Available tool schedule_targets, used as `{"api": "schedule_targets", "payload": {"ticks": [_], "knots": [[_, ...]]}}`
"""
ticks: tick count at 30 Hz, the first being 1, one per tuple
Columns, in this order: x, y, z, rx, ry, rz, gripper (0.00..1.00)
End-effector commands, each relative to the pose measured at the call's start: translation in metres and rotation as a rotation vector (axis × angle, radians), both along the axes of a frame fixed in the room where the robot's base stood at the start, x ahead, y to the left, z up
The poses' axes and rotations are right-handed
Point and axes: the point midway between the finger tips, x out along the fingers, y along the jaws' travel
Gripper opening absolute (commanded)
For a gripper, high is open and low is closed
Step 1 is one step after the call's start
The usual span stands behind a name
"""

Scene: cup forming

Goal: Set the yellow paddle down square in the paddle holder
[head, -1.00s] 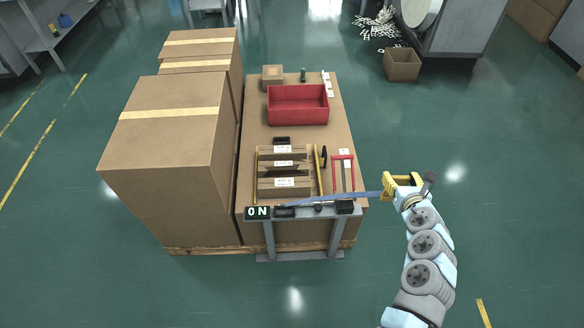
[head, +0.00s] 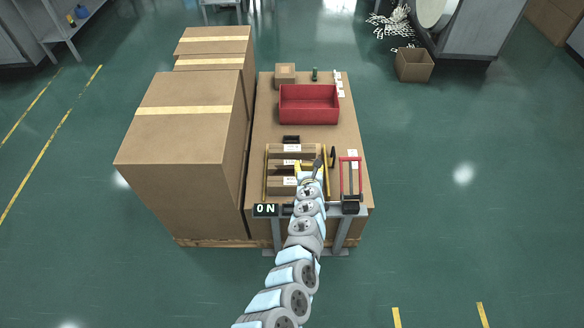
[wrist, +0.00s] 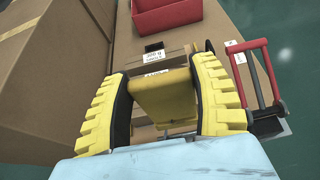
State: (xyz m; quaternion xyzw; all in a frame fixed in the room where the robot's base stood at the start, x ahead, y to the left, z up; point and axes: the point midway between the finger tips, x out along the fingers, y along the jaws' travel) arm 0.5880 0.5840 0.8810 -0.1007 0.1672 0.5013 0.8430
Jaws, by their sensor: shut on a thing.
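My gripper (head: 310,172) is above the front part of the table, over the labelled cardboard compartments (head: 281,187). In the wrist view its two yellow ridged fingers (wrist: 160,85) are shut on the yellow paddle (wrist: 165,103), a flat piece between them. The paddle's far end lies close over the compartments in the picture; I cannot tell whether it touches anything. My wrist hides the paddle's near end and the arm hides much of the area below. I cannot clearly make out the paddle holder.
A red frame (head: 342,178) stands right of the compartments and a red tray (head: 309,91) lies further back. Tall cardboard boxes (head: 185,120) border the left side. Open floor lies to the right.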

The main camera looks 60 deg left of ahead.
Motion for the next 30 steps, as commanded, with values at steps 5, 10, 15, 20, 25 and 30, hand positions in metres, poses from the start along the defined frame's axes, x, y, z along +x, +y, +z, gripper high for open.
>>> {"api": "schedule_targets", "payload": {"ticks": [5,10,15,20,25,30], "knots": [[-0.036,0.021,-0.019,0.002,0.003,0.016,0.22],[-0.049,0.027,-0.028,0.000,-0.001,0.022,0.22],[-0.052,0.028,-0.029,0.000,0.000,0.025,0.22],[-0.051,0.028,-0.029,0.000,0.000,0.025,0.22],[-0.052,0.027,-0.027,-0.002,-0.002,0.024,0.22],[-0.052,0.027,-0.039,-0.002,-0.002,0.024,0.22]]}}
